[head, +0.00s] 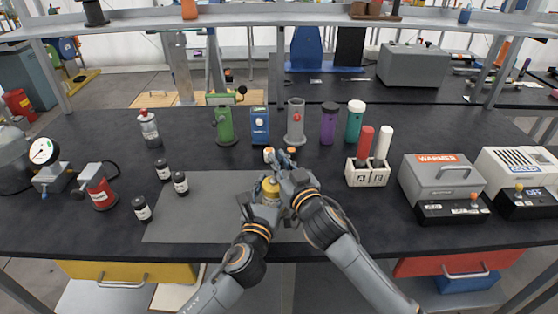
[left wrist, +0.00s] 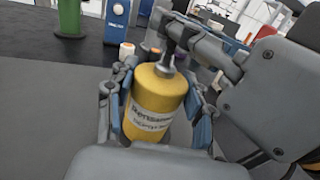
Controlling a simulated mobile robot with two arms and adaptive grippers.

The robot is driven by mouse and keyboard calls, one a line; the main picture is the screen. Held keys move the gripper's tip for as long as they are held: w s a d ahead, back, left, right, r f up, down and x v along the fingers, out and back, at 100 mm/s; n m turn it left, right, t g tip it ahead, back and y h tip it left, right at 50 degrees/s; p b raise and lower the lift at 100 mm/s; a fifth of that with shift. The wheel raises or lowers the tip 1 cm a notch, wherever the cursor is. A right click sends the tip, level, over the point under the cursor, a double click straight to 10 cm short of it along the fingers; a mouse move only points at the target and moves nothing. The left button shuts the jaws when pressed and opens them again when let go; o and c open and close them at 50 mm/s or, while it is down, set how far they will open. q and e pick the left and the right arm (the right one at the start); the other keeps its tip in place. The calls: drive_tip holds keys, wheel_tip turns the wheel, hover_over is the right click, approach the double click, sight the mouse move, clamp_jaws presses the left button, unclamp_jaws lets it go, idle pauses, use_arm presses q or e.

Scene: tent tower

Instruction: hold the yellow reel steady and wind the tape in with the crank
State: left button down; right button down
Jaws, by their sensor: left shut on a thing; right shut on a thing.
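The yellow reel (left wrist: 155,105) is a squat, bottle-like cylinder with a white printed label, seen large in the left wrist view. In the head view, only part of the yellow reel (head: 271,187) shows between my two hands. My left gripper (left wrist: 160,110) is shut around its sides, one finger on each side, and the reel looks roughly upright. A grey metal crank part (left wrist: 166,66) rises from its top. My right gripper (head: 285,160) reaches in from the right and is shut at the crank, over the reel; its fingers hide most of the crank. I see no tape.
Behind the hands stand a blue box (head: 260,125), a green cylinder (head: 225,125) and a grey cylinder (head: 295,122). A white holder (head: 366,178) with red and white sticks is to the right. Small dark bottles (head: 181,183) stand left. The grey mat (head: 190,220) has free room.

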drive_tip(key=c, duration=1.3)
unclamp_jaws()
drive_tip(key=shift+c, duration=0.2)
drive_tip(key=v, duration=1.2)
